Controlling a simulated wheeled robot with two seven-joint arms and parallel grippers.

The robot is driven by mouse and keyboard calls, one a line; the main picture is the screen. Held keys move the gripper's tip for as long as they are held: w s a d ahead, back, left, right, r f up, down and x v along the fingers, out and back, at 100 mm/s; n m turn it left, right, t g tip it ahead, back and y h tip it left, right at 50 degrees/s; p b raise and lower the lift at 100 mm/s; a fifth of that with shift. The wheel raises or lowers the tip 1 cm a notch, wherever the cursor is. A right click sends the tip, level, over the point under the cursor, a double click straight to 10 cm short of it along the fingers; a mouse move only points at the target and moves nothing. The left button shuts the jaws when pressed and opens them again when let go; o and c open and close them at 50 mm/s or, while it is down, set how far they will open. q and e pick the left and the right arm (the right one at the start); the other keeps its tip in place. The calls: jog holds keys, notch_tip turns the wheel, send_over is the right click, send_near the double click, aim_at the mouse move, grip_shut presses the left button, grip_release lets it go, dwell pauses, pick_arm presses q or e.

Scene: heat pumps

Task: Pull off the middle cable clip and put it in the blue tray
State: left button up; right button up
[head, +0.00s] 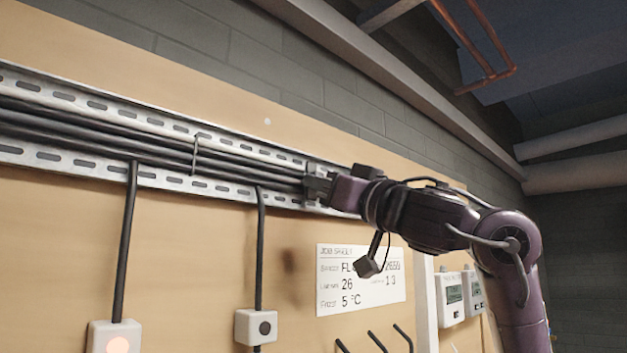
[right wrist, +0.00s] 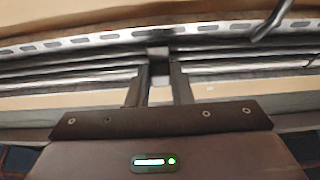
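Black cables run along a slotted metal rail (head: 70,100) on the tan wall panel. My right gripper (head: 318,185) is at the rail's right part, across the cables, in the head view. In the right wrist view its two fingers (right wrist: 159,80) stand close on both sides of a small dark cable clip (right wrist: 158,54), with no clear gap. The clip is still at the rail. The blue tray and my left gripper are not in view.
Two cables drop to white boxes, one at the left (head: 115,338) and one near the middle (head: 256,327). A white job sheet (head: 340,290) hangs below my right arm. Black hooks (head: 376,342) stick out below it, and meters (head: 451,300) are to the right.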

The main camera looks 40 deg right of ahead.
grip_shut()
jog(key=s, duration=0.7)
jog(key=shift+s+d, duration=0.25)
jog(key=shift+d, duration=0.05)
dwell(0.6)
jog(key=shift+w, duration=0.1)
dwell(0.5)
